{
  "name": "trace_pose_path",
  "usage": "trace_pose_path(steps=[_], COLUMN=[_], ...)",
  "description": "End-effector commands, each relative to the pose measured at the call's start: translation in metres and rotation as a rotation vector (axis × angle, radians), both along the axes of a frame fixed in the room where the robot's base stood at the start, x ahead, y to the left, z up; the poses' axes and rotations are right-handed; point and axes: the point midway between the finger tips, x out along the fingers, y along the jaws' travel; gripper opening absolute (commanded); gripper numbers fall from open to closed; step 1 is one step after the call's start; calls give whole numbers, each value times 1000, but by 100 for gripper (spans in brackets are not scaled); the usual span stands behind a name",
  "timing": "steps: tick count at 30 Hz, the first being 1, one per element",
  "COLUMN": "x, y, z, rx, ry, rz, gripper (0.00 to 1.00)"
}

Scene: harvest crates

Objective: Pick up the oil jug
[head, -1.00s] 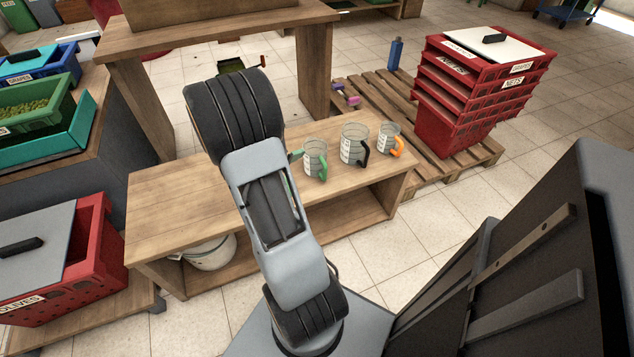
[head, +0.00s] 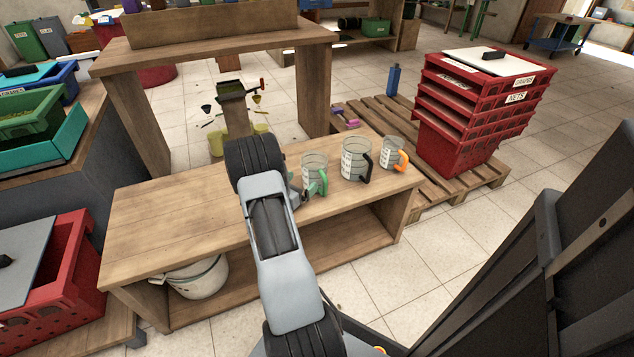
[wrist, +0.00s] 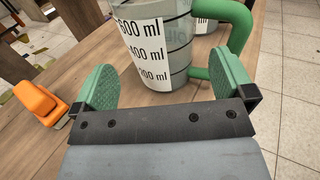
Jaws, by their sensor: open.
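Three clear measuring jugs stand upright on the wooden bench in the head view: green-handled (head: 313,167), black-handled (head: 353,158) and orange-handled (head: 392,153). The green-handled jug (wrist: 158,45) fills the upper middle of the wrist view. It has a white volume scale and faint reversed lettering seen through its wall. Which jug is the oil jug, I cannot read for certain. My gripper (wrist: 165,88) is open, its green pads on either side of the jug's near lower part. The jug's green handle is at the right, just beyond the right pad. My arm mostly hides the gripper in the head view.
An orange object (wrist: 40,103) lies on the bench left of my gripper. The bench (head: 160,220) is clear at its left, with a white bucket (head: 198,277) on its lower shelf. Stacked red crates (head: 455,145) stand on a pallet (head: 400,185) behind right.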

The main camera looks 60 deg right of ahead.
Motion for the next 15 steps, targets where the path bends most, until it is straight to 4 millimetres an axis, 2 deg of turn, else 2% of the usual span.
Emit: trace_pose_path(steps=[5, 15], x=[-1, -7], y=[-9, -56], z=[0, -1], rx=[1, 0], ry=[0, -1], rz=[0, -2], gripper=[100, 100])
